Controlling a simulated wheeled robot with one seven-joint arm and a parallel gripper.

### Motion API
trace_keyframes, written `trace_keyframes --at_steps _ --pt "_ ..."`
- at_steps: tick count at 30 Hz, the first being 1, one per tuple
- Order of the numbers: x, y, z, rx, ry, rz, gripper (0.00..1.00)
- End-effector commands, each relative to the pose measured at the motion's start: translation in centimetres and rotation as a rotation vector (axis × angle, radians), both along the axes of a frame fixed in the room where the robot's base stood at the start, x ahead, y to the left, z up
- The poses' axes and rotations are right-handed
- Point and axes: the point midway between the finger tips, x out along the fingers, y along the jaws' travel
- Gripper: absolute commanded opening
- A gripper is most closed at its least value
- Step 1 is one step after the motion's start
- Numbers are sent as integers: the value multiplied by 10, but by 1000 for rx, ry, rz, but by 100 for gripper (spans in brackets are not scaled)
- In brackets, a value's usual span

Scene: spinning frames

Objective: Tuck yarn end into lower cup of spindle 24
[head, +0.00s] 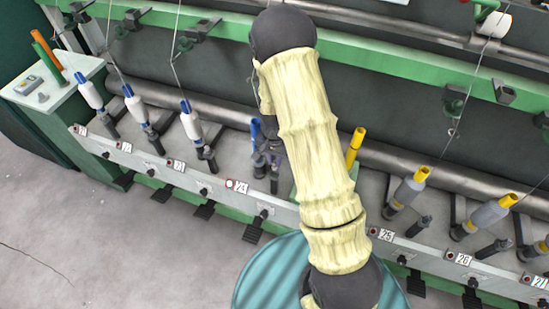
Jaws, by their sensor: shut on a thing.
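Spindle 24 stands behind its number plate (237,186), left of my cream-sleeved arm. A blue tube (255,132) shows on the spindle, with dark parts below it. My gripper (268,148) is dark, small and partly hidden by my arm. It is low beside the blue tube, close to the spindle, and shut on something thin. The yarn end is too fine to make out. The lower cup is at the dark base of the spindle and cannot be told apart from the gripper; whether they touch is unclear.
Spindles with white yarn (191,120) stand to the left; spindles with grey yarn and yellow tubes (410,187) stand to the right. A yellow tube (355,148) is just right of my arm. A green rail (400,72) runs behind. A teal ribbed drum (262,275) is in front.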

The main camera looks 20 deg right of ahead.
Motion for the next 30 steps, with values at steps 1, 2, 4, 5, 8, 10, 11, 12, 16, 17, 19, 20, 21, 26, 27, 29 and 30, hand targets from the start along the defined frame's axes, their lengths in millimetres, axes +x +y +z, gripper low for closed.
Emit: trace_keyframes --at_steps 1,2,4,5,8,10,11,12,16,17,19,20,21,26,27,29,30 --pt "0 0 -5 0 0 0 5" --pt "0 0 -6 0 0 0 5" --pt "0 0 -9 0 0 0 5" --pt "0 0 -11 0 0 0 5" --pt "0 0 -16 0 0 0 5" --pt "0 0 -19 0 0 0 5" --pt "0 0 -20 -1 -1 0 5" --pt "0 0 -22 0 -1 0 5" --pt "0 0 -28 0 -1 0 5" --pt "0 0 -30 0 -1 0 5" --pt "0 0 -33 0 -1 0 5" --pt "0 0 -34 0 -1 0 5" --pt "0 0 -35 -1 -1 0 5" --pt "0 0 -38 -1 -1 0 5" --pt "0 0 -38 -1 -1 0 5" --pt "0 0 -38 -1 -1 0 5" --pt "0 0 -38 -1 -1 0 5"
